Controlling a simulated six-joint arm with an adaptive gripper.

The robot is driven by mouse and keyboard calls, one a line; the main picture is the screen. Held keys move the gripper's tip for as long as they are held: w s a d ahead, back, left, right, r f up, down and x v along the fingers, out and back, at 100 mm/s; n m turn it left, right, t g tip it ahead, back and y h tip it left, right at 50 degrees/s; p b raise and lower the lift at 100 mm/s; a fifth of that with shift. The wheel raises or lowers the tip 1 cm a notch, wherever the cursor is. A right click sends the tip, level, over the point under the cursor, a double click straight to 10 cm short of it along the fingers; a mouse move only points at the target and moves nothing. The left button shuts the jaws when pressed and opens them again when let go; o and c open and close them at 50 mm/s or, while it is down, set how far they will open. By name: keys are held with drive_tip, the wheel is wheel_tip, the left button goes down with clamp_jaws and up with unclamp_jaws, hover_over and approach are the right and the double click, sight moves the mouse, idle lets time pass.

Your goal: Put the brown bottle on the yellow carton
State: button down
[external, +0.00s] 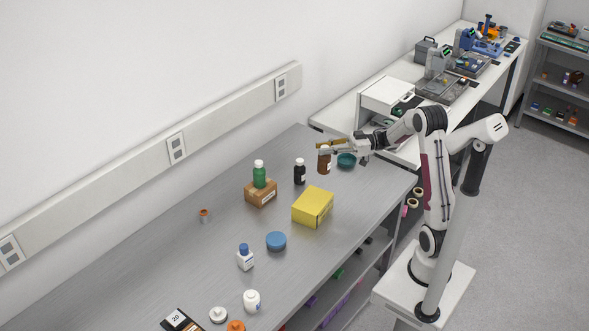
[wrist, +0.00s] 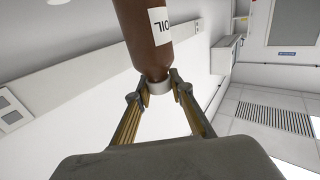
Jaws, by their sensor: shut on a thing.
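The brown bottle (external: 324,163) has a white cap and a white label. My gripper (external: 324,148) is shut on its cap end and holds it upright in the air, behind and a little right of the yellow carton in the external view. In the wrist view my gripper (wrist: 160,82) pinches the white cap, and the brown bottle (wrist: 146,35) extends up out of the picture with part of its label showing. The yellow carton (external: 312,207) sits on the metal bench with a bare top. The carton does not show in the wrist view.
A dark bottle (external: 299,172) stands left of the held bottle. A green bottle (external: 259,177) stands on a brown box (external: 261,194). A teal bowl (external: 347,161) is close right.

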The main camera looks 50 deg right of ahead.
drive_tip(key=s+a+r, duration=0.2)
drive_tip(key=a+r, duration=0.1)
drive_tip(key=a, duration=0.6)
drive_tip(key=shift+a+m+t+h, duration=0.15)
drive_tip(key=shift+m+t+h, duration=0.25)
drive_tip(key=shift+f, duration=2.85)
drive_tip(key=shift+f, duration=2.1)
drive_tip(key=shift+f, duration=0.15)
